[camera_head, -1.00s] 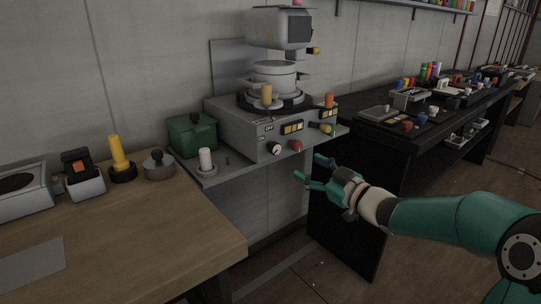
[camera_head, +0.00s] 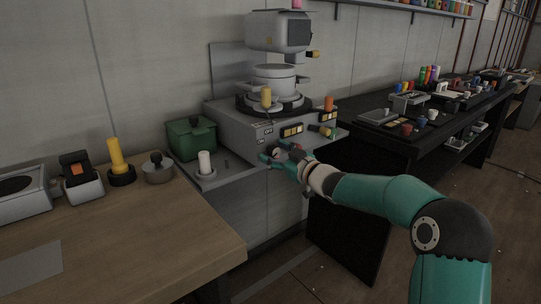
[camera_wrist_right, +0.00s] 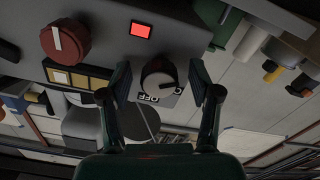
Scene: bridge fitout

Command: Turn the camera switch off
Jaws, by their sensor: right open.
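The camera switch is a round black and light-grey knob (camera_wrist_right: 159,76) on the front of a grey console (camera_head: 236,127). In the right wrist view an OFF label shows beside the knob and a second label, partly hidden, shows near its light pointer. The pointer aims toward that second label rather than at OFF. My right gripper (camera_head: 274,153) is at the console front in the head view, covering the knob there. In the wrist view its open fingers (camera_wrist_right: 160,82) stand on either side of the knob, with gaps visible. My left gripper is in no view.
A red knob (camera_wrist_right: 66,41), a lit red square (camera_wrist_right: 141,30) and yellow-lit buttons (camera_wrist_right: 77,77) are near the switch. A white cylinder (camera_head: 204,161) and green box (camera_head: 191,138) stand left of the gripper. A wooden table (camera_head: 150,235) is front left.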

